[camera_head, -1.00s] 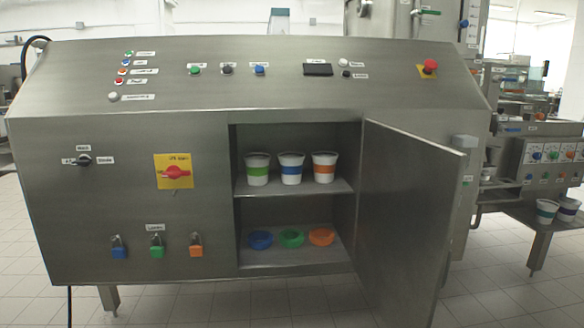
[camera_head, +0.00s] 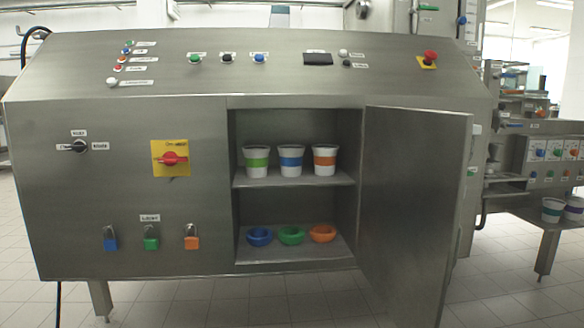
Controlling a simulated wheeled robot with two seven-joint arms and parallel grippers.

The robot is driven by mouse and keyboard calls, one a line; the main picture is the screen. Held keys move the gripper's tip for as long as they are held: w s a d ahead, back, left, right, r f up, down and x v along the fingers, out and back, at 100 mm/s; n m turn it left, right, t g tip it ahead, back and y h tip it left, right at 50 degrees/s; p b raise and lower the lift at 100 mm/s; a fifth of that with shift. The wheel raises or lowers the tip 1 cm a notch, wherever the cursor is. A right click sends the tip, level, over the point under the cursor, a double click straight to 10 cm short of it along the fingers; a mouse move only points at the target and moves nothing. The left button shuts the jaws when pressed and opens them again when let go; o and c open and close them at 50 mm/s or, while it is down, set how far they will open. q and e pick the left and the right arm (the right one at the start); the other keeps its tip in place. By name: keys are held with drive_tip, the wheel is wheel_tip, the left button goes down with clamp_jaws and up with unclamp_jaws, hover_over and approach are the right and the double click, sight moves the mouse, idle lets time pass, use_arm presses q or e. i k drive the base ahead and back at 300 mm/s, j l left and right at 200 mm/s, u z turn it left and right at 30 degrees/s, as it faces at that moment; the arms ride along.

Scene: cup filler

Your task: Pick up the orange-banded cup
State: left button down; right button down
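The orange-banded cup (camera_head: 325,160) is white with an orange band. It stands upright on the upper shelf (camera_head: 300,181) of the open cabinet, at the right end of a row of three cups. The blue-banded cup (camera_head: 291,161) stands to its left, and the green-banded cup (camera_head: 257,162) is at the left end. The cups are close together with small gaps. Neither of my grippers shows in the head view.
The cabinet door (camera_head: 415,205) stands open on the right, jutting toward me. On the lower shelf are a blue ring (camera_head: 259,237), a green ring (camera_head: 291,236) and an orange ring (camera_head: 322,233). Two more cups stand on a ledge far right (camera_head: 552,210). Tiled floor in front is clear.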

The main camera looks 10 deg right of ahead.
sight(325, 155)
drive_tip(key=i+l, duration=0.3)
drive_tip(key=i, duration=0.15)
drive_tip(key=i+l, duration=0.3)
drive_tip(key=i, duration=0.2)
